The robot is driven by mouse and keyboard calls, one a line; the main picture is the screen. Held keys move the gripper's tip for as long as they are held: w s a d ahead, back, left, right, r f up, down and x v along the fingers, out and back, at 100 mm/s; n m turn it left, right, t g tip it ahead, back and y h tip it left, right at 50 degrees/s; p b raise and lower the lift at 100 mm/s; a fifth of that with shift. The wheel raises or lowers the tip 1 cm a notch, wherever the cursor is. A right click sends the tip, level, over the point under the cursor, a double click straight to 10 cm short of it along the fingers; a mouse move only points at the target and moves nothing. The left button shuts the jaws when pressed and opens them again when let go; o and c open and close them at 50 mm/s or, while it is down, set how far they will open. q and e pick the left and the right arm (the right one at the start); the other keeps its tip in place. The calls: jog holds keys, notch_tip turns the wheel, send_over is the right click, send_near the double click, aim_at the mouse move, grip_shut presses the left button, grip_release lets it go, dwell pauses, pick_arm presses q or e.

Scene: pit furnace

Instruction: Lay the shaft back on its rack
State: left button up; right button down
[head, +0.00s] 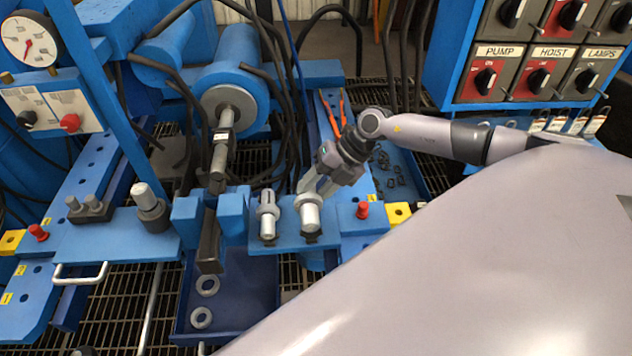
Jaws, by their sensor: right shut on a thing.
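A short silver shaft (310,216) with a wider collar stands out over the blue rack plate (345,222) at the middle of the head view. A second, similar metal piece (268,218) sits just left of it on the same plate. My right gripper (311,190) comes in from the right, tilted down, and is shut on the right-hand shaft near its collar. The fingertips are partly hidden behind the shaft. I cannot tell whether the shaft's lower end touches the plate. My left gripper is not in view.
A blue tray (263,280) with two metal rings lies below the rack. A blue cylinder (232,80) with a rod and black hoses stand behind. A red knob (362,211) sits right of the shafts. A control panel (545,50) fills the upper right.

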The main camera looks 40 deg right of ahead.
jog(key=shift+w+f, duration=0.15)
jog(key=shift+f, duration=0.2)
dwell(0.4)
jog(key=c, duration=0.6)
grip_release()
jog(key=shift+o, duration=0.2)
jog(key=shift+f, duration=0.1)
jog(key=shift+s+f, duration=0.2)
jog(key=shift+s, duration=0.05)
jog(key=v, duration=0.7)
jog(key=shift+r, duration=0.25)
jog(key=shift+w, duration=0.1)
